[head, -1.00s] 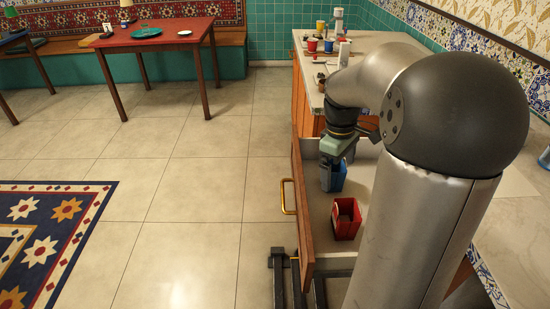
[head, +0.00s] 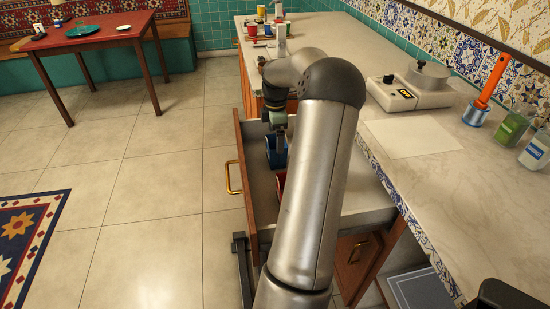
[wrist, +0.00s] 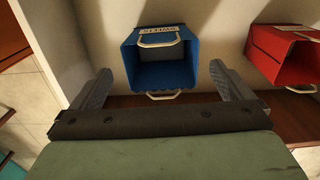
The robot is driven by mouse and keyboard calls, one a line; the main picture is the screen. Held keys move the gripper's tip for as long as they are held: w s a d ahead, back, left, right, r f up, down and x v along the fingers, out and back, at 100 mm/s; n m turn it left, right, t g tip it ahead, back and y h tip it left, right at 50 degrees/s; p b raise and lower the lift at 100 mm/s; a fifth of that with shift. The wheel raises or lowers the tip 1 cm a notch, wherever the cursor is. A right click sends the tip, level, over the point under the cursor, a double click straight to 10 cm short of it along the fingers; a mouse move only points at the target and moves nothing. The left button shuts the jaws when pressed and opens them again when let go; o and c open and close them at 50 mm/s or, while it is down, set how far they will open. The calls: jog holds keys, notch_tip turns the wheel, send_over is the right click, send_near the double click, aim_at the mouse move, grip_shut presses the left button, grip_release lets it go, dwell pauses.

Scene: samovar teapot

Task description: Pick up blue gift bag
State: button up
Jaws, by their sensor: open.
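The blue gift bag (head: 277,156) stands in the open drawer (head: 245,178), partly hidden behind my arm in the head view. In the wrist view the bag (wrist: 164,68) shows its open top, white handles and a label with dark letters. My gripper (wrist: 162,86) is open and empty, with one finger on each side of the bag's lower part in the picture. Whether the fingers are down level with the bag or still above it I cannot tell. In the head view the gripper (head: 281,140) is directly over the bag.
A red gift bag (wrist: 286,52) stands to the right of the blue one in the wrist view. The marble counter (head: 440,180) holds a scale (head: 408,92), an orange-handled tool (head: 490,82) and jars. Cups stand at the far end.

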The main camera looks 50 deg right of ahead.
aim_at(276, 161)
notch_tip(276, 161, down, 8)
jog(key=shift+s+b, duration=0.15)
jog(key=shift+b, duration=0.4)
jog(key=c, duration=1.1)
